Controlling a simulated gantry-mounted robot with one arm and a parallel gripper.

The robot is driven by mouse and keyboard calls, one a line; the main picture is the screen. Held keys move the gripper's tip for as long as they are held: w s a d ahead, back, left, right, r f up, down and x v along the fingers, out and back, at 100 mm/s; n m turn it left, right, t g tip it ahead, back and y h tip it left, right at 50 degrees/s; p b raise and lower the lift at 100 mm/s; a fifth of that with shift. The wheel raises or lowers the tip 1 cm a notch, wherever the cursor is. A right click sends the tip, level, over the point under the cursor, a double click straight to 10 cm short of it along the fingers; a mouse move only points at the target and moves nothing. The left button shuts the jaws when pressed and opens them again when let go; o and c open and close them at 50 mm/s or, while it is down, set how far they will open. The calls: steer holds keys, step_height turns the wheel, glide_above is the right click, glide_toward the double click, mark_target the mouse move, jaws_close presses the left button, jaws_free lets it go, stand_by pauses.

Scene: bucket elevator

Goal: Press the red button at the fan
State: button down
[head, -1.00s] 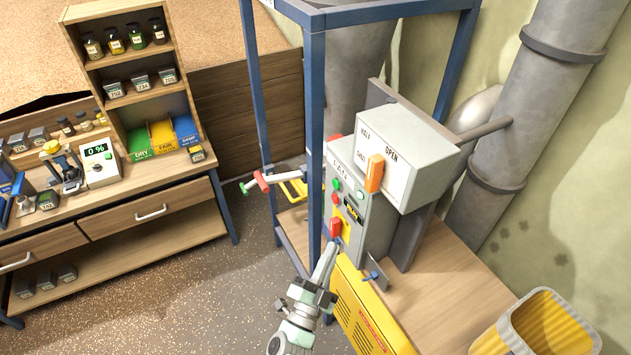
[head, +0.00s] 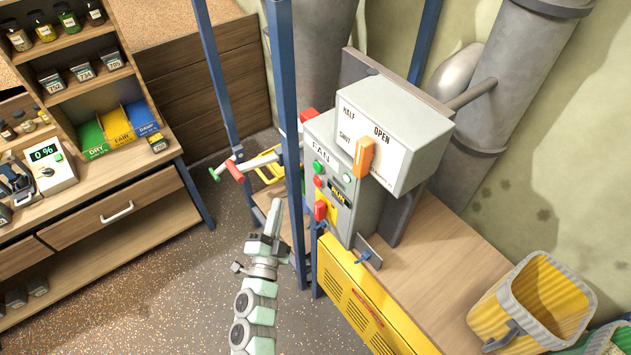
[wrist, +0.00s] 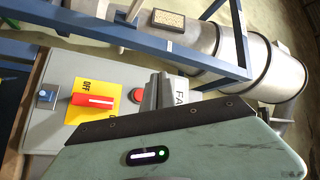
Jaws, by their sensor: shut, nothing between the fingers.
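The grey fan box (head: 345,215) stands on the wooden bench behind a blue post. Its face has a small red button (head: 318,182) below a green one (head: 317,167). In the wrist view the red button (wrist: 137,95) sits between the FAN label (wrist: 181,96) and a red rotary handle (wrist: 95,100) on a yellow OFF plate. My gripper (head: 272,212) is shut and empty, left of the box and the post, apart from the button in the head view. In the wrist view its grey fingertips (wrist: 164,92) appear just right of the button and cover part of the panel.
The blue frame post (head: 290,120) stands between my gripper and the box in the head view. A grey box with an orange lever (head: 364,157) juts out above. A yellow cabinet (head: 345,290) is below, and a yellow bin (head: 485,310) stands at right.

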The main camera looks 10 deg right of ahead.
mark_target(317, 182)
steer(key=w+d+b, duration=0.1)
steer(key=w+d, duration=0.3)
steer(key=d, duration=0.3)
steer(key=shift+w+d+b, duration=0.2)
steer(key=shift+d+b, duration=0.05)
steer(key=shift+b, duration=0.1)
stand_by(1.8)
steer(key=shift+w+d+b, duration=0.25)
steer(key=shift+d+b, duration=0.05)
steer(key=shift+d, duration=0.05)
steer(key=shift+w+d+b, duration=0.2)
steer(key=shift+d+b, duration=0.1)
steer(key=shift+d, duration=0.15)
stand_by(0.7)
stand_by(0.3)
steer(key=shift+s+a, duration=0.4)
steer(key=shift+a, duration=0.4)
